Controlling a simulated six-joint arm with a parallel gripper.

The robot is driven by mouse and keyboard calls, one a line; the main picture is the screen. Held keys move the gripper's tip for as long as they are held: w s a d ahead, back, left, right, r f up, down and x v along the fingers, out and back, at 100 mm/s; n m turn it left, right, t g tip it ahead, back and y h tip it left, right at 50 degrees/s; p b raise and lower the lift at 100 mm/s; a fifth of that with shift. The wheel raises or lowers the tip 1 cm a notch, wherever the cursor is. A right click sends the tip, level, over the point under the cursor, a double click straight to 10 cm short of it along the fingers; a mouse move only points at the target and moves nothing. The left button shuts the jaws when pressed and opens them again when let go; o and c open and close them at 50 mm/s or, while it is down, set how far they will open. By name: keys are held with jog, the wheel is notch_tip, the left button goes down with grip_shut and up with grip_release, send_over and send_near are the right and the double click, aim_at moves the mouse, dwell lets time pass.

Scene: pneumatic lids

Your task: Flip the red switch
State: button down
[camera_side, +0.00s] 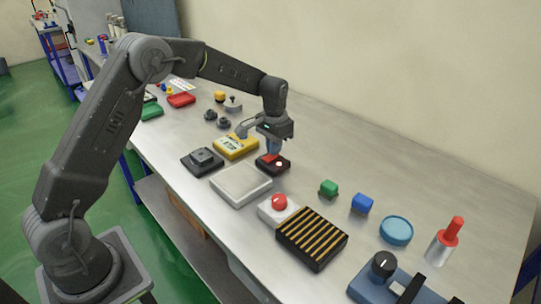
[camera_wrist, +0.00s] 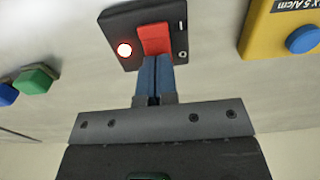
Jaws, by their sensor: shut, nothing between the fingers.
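The red switch (camera_wrist: 154,39) is a red rocker set in a black housing (camera_wrist: 120,21) with a lit red lamp (camera_wrist: 124,50) beside it and "I" and "O" marks. In the side view the switch housing (camera_side: 283,168) sits on the grey bench, below my gripper. My gripper (camera_wrist: 153,62) has blue fingers pressed together with nothing between them. Its fingertips overlap the near edge of the red rocker in the wrist view; whether they touch it I cannot tell. In the side view my gripper (camera_side: 273,151) points down at the housing and hides part of the rocker.
A yellow box with a display (camera_side: 237,150) stands close to the left of the switch. A pale square plate (camera_side: 241,185) and a red button on a white base (camera_side: 279,206) are in front.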

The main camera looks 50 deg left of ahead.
jog(key=shift+f, duration=0.3)
jog(key=shift+r, duration=3.55)
jog(key=s+d+r+t, duration=0.1)
jog(key=s+d+r, duration=0.1)
jog(key=s+r, duration=0.45)
jog(key=s+d+r+t, duration=0.25)
jog(key=s+r, duration=0.25)
jog(key=s, duration=0.3)
jog(key=s+d+f+t, duration=0.1)
jog(key=s, duration=0.7)
jog(key=s+d+t, duration=0.1)
jog(key=s, duration=0.8)
jog(key=shift+s+d+f, duration=0.25)
jog(key=shift+d+f, duration=0.1)
jog(key=shift+d, duration=0.05)
